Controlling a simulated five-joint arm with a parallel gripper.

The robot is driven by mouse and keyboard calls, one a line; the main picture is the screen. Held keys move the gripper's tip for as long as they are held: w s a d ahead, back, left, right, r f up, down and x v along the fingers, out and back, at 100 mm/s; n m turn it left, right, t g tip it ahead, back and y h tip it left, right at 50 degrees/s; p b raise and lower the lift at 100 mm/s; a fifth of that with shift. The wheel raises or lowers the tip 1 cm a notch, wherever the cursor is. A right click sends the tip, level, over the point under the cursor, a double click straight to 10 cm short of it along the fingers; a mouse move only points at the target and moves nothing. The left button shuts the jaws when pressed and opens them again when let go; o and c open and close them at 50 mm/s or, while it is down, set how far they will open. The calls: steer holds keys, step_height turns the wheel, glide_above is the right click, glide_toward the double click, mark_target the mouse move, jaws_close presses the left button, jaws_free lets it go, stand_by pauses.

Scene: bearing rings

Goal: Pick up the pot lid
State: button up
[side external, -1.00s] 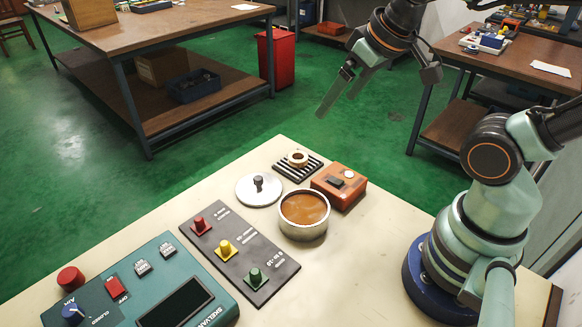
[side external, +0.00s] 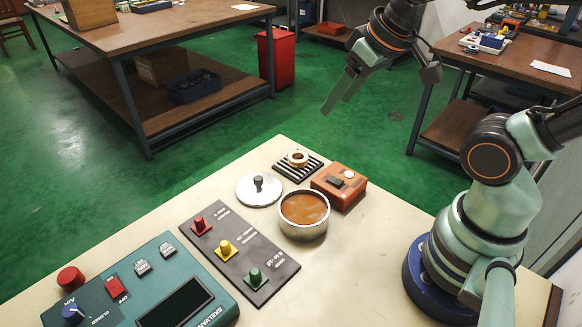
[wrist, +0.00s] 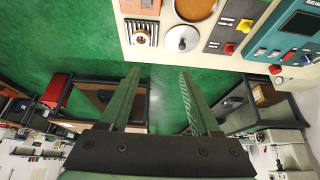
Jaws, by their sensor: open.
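The pot lid (side external: 259,189) is a round silver disc with a dark upright knob, lying flat on the cream table. It also shows in the wrist view (wrist: 182,39), near the top. The pot (side external: 303,216), a metal pot filled with orange-brown liquid, stands uncovered just right of the lid. My gripper (side external: 328,108) is raised high, beyond the table's far edge and up to the right of the lid. In the wrist view its two fingers (wrist: 157,72) are spread apart with nothing between them.
A bearing ring (side external: 297,158) sits on a black-striped rack behind the lid. An orange box (side external: 339,187) stands behind the pot. A dark panel (side external: 240,250) with red, yellow and green knobs lies in front of the lid. A teal console (side external: 160,285) fills the near left.

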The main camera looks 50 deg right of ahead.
steer(key=n+g, duration=0.6)
steer(key=n, duration=0.9)
glide_above(258, 178)
step_height(258, 178, down, 12)
step_height(258, 178, down, 12)
steer(key=shift+r, duration=0.2)
steer(key=shift+c, duration=0.3)
jaws_close()
